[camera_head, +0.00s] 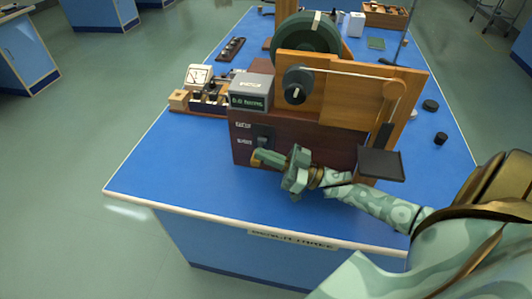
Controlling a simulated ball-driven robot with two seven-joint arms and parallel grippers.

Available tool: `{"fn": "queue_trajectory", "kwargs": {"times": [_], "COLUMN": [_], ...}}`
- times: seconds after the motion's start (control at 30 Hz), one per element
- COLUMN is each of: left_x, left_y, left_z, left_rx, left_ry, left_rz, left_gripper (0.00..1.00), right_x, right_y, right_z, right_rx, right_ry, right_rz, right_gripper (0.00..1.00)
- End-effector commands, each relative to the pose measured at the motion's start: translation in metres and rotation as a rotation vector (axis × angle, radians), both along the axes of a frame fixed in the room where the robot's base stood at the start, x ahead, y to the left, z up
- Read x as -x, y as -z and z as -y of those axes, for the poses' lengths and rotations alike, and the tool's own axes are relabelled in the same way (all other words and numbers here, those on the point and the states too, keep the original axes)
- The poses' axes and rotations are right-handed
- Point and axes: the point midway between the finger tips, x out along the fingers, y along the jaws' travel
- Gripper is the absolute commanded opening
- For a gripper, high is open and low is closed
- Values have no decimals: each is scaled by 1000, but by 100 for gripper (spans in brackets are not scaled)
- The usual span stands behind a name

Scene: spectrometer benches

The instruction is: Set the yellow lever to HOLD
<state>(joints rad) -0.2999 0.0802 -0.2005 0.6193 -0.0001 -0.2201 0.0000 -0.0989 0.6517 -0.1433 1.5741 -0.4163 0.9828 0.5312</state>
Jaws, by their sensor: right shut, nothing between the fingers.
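The dark red-brown machine (245,152) stands on the blue bench. A dark lever plate (264,133) is on its front, beside two small pale labels, an upper one (243,125) and a lower one (244,141), too small to read. A yellow-orange piece (256,162), apparently the lever's handle, shows below the plate, at the tips of my right gripper (264,156). The right gripper is shut with nothing between its fingers, close in front of the machine; I cannot tell whether it touches the lever. It hides part of the lever. My left gripper is not in view.
A grey box with a sign (251,91) and a wooden panel with a black knob (296,84) sit on top. A dark tray (380,163) juts out at right. A meter board (199,98) stands at left. The bench's front left (160,180) is clear.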

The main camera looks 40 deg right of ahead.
Motion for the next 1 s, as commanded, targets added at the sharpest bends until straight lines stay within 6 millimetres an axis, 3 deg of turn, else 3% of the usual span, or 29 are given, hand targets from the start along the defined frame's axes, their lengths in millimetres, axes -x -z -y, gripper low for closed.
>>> {"fn": "queue_trajectory", "kwargs": {"times": [0.27, 0.67, 0.83, 1.0], "left_x": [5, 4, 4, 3], "left_y": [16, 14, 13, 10], "left_z": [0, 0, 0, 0], "left_rx": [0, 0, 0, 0], "left_ry": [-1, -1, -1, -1], "left_rz": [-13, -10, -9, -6], "left_gripper": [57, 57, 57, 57], "right_x": [1, 2, 15, 42], "right_y": [16, 14, 19, 19], "right_z": [-1, 0, 13, 39], "right_rx": [152, 155, 158, 159], "right_ry": [0, 0, 0, -1], "right_rz": [129, 132, 130, 129], "right_gripper": [0, 0, 0, 0]}}
